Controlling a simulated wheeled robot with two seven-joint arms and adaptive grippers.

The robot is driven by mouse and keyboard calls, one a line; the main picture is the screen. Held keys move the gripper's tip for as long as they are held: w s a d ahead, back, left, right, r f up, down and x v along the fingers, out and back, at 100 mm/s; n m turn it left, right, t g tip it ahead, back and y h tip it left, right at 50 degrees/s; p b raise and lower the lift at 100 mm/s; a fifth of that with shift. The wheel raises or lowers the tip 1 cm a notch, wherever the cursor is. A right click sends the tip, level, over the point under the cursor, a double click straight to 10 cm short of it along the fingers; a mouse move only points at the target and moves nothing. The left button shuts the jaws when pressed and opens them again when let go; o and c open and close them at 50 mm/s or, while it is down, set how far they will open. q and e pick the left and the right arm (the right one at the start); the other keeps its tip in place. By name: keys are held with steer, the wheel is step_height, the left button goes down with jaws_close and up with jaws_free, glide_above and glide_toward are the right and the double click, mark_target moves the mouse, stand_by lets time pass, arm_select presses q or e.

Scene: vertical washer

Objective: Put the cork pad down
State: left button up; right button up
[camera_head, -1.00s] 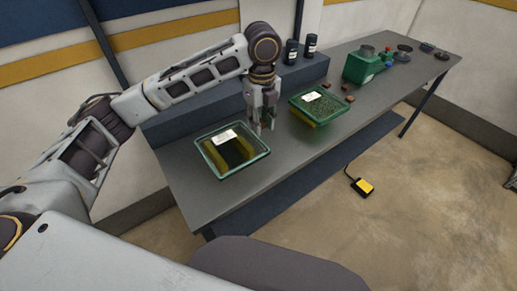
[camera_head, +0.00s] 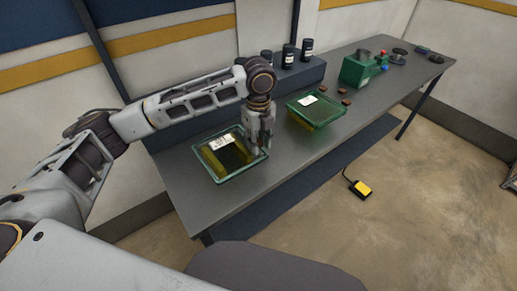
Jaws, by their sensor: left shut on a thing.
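My left gripper (camera_head: 259,151) points down at the right edge of the left green-edged glass stack (camera_head: 228,174). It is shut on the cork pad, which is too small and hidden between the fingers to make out. Whether the pad touches the glass or the table, I cannot tell. Several small brown cork pads (camera_head: 346,102) lie on the table beside the right glass stack (camera_head: 318,121). Both stacks have a white label on top. My right gripper is out of view.
The long grey table (camera_head: 270,184) has clear room in front of and between the glass stacks. Dark bottles (camera_head: 288,55) stand on the raised ledge behind. A green machine (camera_head: 356,72) stands farther right. A yellow foot pedal (camera_head: 362,188) lies on the floor.

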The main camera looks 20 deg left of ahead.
arm_select(q)
steer(key=shift+f, duration=0.1)
steer(key=shift+f, duration=1.8)
steer(key=shift+f, duration=0.1)
steer(key=o, duration=0.6)
step_height(320, 180, up, 12)
steer(key=shift+r, duration=0.15)
steer(key=shift+s, duration=0.1)
